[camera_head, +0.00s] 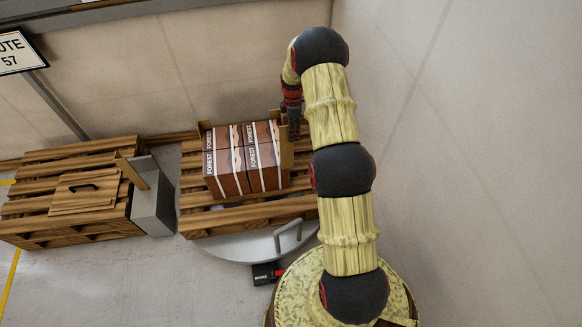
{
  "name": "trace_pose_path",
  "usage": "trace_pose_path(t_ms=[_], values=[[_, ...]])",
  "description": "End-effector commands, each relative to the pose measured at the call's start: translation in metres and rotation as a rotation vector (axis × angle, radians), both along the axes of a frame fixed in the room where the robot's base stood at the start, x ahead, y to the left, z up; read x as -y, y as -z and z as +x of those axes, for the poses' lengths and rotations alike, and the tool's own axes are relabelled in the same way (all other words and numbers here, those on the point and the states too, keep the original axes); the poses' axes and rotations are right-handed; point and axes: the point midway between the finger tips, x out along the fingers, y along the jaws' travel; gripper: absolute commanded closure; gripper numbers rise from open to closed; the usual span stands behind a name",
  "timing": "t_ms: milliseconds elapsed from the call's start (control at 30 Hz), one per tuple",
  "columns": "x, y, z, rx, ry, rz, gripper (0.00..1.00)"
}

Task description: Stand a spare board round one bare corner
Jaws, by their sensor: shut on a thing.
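A stack of brown cartons marked FOREST (245,160) stands on the right-hand wooden pallet (250,215). A thin corner board (204,127) stands at the stack's back left corner. I cannot tell whether this board touches the cartons. The two near corners look bare. Another board (132,173) leans out of a grey bin (153,200) to the left. My fingertips are small and partly hidden.
The left pallet stack (40,225) carries a wooden panel with a dark handle (85,192). A round grey plate with a metal handle (288,236) lies under the right pallet's front. Walls close in behind and on the right. A sign (15,52) stands at back left.

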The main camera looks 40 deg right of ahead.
Motion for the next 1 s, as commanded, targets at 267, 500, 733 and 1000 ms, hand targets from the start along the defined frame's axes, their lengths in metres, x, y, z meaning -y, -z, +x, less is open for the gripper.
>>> trace_pose_path(t_ms=[267,500,733,1000], values=[[0.000,0.072,0.000,-0.001,0.001,0.000,1.00],[-0.001,0.131,0.000,-0.001,0.001,0.000,1.00],[0.000,0.171,0.000,0.001,0.001,0.000,1.00],[0.000,0.189,0.000,0.001,0.001,0.000,1.00]])
